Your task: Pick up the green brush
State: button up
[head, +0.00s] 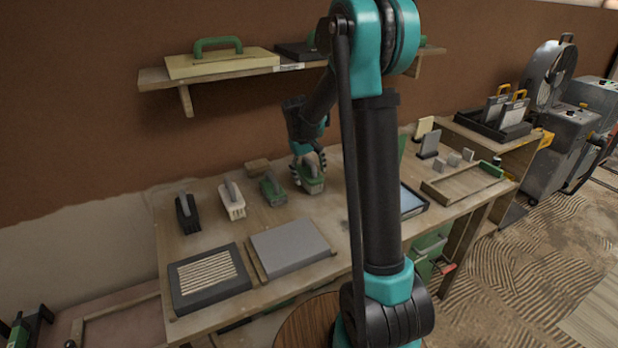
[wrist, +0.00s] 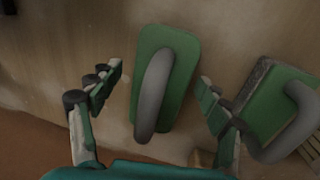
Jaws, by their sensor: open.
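The green brush (wrist: 182,91), a flat green block with a curved grey handle (wrist: 154,90), lies on the wooden table between my fingers in the wrist view. In the head view this green brush (head: 312,184) is under my gripper (head: 308,167), which partly hides it. My gripper also shows in the wrist view (wrist: 162,76), open, with one finger on each side of the brush and a gap to it on the left. Whether the right finger touches it I cannot tell. A second green-backed tool with a grey handle (wrist: 268,105) lies close by on the right; it also shows in the head view (head: 272,190).
Left of these on the table (head: 200,250) stand a white-based tool (head: 232,203) and a black one (head: 187,216). A ridged dark tray (head: 208,280) and a grey slab (head: 290,247) lie at the front. A shelf (head: 240,74) hangs above the table's back.

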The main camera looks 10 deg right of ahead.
jog(key=c, duration=1.4)
jog(key=shift+o, duration=0.2)
jog(key=shift+r, duration=0.1)
notch_tip(320, 180, up, 10)
jog(key=o, duration=0.7)
jog(key=c, duration=0.4)
